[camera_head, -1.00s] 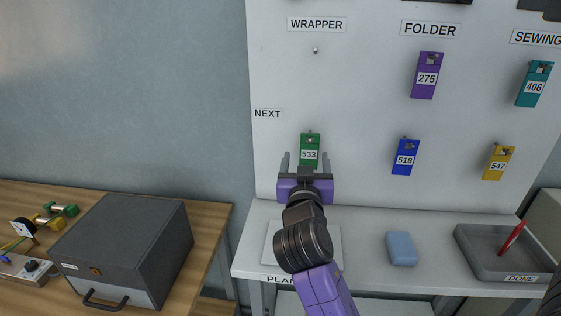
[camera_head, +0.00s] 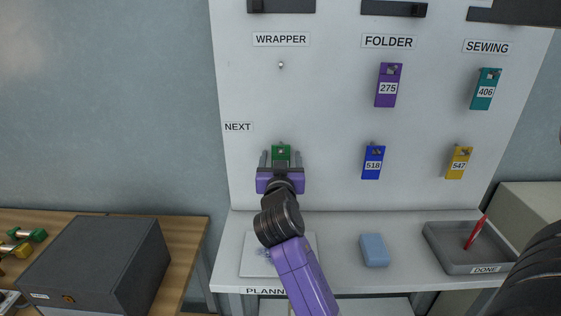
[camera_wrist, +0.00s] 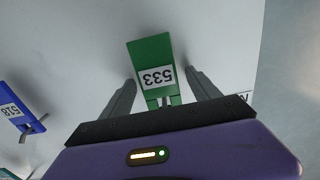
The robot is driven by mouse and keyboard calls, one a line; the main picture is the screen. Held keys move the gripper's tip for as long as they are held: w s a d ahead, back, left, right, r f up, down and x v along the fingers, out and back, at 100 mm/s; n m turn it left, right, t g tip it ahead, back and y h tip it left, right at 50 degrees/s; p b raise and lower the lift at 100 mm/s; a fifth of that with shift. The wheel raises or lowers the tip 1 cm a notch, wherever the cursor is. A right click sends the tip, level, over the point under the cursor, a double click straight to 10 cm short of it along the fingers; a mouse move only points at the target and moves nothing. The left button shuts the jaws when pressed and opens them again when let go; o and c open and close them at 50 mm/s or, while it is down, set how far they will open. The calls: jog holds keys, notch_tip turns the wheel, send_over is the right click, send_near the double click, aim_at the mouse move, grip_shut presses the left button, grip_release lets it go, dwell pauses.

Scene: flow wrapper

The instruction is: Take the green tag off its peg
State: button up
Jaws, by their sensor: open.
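The green tag (camera_head: 281,153) hangs on its peg in the NEXT row, under the WRAPPER label. In the head view its lower part is hidden behind my gripper (camera_head: 280,157). In the wrist view the green tag (camera_wrist: 153,58) shows its number 533 upside down, between and beyond the two fingers. I see gaps between the fingers and the tag. The peg (camera_head: 281,146) shows as a small point near the tag's top in the head view.
A blue tag (camera_head: 373,162) hangs to the right, with a yellow tag (camera_head: 459,163) beyond it. Purple (camera_head: 389,85) and teal (camera_head: 486,89) tags hang above. The WRAPPER peg (camera_head: 281,65) is bare. The shelf below holds a blue block (camera_head: 374,250) and a DONE tray (camera_head: 462,268).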

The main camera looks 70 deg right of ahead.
jog(key=c, duration=1.4)
jog(key=shift+r, duration=0.45)
jog(key=shift+a, duration=0.2)
jog(key=shift+b+v, duration=0.7)
jog(key=shift+v, duration=3.65)
jog(key=shift+s, duration=0.1)
